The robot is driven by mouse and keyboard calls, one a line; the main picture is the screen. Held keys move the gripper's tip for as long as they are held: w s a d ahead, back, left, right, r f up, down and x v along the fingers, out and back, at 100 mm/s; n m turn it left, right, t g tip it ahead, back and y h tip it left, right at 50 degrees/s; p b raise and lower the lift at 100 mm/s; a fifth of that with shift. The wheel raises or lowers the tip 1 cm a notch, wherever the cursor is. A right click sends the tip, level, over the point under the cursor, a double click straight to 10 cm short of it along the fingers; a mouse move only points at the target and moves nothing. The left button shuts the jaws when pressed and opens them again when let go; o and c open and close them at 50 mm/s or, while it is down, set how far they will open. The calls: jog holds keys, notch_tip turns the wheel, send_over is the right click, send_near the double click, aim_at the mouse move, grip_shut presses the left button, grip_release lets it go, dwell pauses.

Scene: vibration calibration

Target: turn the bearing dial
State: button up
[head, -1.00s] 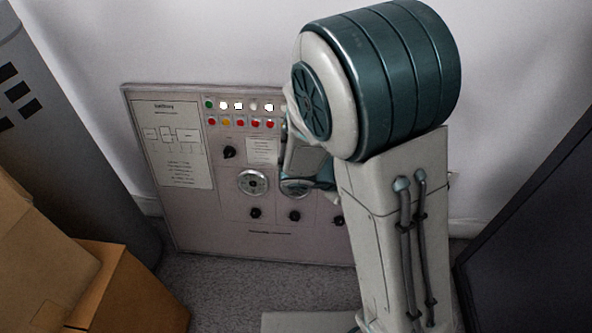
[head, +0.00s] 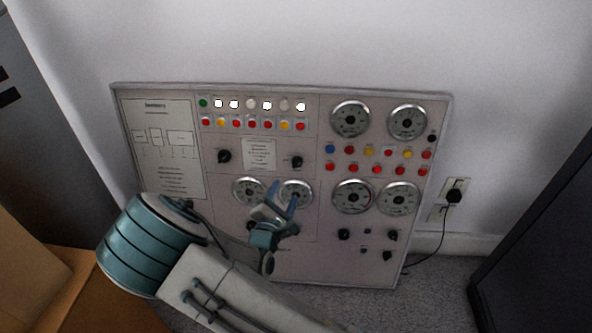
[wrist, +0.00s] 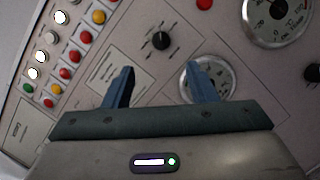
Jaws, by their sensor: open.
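The grey panel (head: 230,255) leans near the wall and carries several round dials and black knobs. No label readable here tells which is the bearing dial. My gripper (head: 285,187) is open and empty in front of the panel's lower middle, its blue fingers overlapping a round dial (head: 302,198). A black knob (head: 297,161) is just above the fingertips. In the wrist view, my gripper (wrist: 159,68) has that knob (wrist: 160,40) just beyond the gap between its fingers. The right finger partly covers the round dial (wrist: 222,78). Contact with the panel cannot be told.
Rows of lit and coloured buttons (head: 250,123) run along the panel's top left. More dials (head: 352,197) are at right. Cardboard boxes (head: 30,270) stand at lower left, a dark cabinet (head: 545,250) at right. A plug socket (head: 454,192) is on the wall.

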aim_at(297, 165)
jog(key=b+x, duration=0.2)
jog(key=x, duration=1)
jog(key=shift+d+b, duration=0.1)
jog(key=shift+b, duration=0.2)
jog(key=c, duration=1)
